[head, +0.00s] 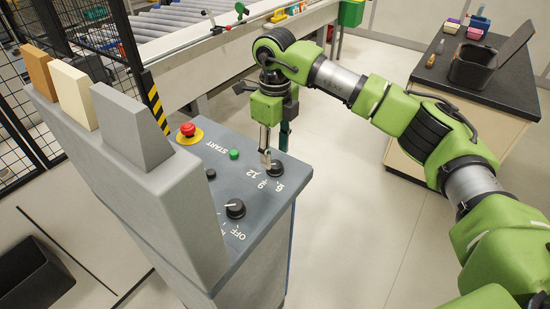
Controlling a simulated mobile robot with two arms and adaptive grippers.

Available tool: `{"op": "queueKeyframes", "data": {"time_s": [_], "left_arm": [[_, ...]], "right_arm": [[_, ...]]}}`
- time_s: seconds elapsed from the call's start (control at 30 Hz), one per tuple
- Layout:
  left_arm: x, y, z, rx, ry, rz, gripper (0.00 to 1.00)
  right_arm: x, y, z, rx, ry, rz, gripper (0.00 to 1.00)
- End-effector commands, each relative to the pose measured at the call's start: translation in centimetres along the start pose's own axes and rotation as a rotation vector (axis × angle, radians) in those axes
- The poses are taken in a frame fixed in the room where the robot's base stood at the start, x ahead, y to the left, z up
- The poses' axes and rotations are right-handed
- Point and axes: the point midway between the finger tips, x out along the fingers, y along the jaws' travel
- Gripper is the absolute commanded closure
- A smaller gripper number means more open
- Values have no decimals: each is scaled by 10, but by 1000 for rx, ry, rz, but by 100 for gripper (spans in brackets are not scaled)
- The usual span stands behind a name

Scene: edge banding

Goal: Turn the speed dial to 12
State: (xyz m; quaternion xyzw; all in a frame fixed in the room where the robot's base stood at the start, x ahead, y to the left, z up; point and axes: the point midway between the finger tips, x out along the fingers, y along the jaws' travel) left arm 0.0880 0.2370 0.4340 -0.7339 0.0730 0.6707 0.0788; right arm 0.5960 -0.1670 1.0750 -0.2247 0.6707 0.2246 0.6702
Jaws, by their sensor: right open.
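The speed dial (277,169) is a black knob on the sloping top of the grey control panel (222,165), with 6, 9 and 12 printed around it. Which number its pointer faces is too small to tell. My right gripper (266,158) points down at the dial from above, with its jaws open. Its fingertips are right at the knob and hide part of it. Whether they touch the knob I cannot tell. My left gripper is not in view.
Near the dial are a green START button (234,154), a red emergency stop (188,130) and a second black knob (235,208) by the OFF label. A raised grey housing (150,190) stands left of the panel. A conveyor (170,60) runs behind. A dark-topped table (510,95) stands right.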

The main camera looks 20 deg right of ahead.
Motion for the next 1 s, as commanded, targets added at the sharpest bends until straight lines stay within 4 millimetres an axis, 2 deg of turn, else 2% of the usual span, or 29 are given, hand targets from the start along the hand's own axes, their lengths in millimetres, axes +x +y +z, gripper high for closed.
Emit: {"op": "queueKeyframes", "data": {"time_s": [0.03, 0.2, 0.4, 0.6, 1.0], "left_arm": [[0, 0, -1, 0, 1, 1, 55], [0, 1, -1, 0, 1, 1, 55], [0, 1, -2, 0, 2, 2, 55], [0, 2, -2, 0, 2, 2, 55], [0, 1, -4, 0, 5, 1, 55]], "right_arm": [[-14, 0, 1, 0, -5, -2, 57], [-50, 0, 1, 0, -5, -2, 57], [-78, 0, 1, 1, -3, -1, 57], [-87, 0, 0, 0, -2, 0, 57], [-86, 0, 0, 0, -1, 0, 57]]}}
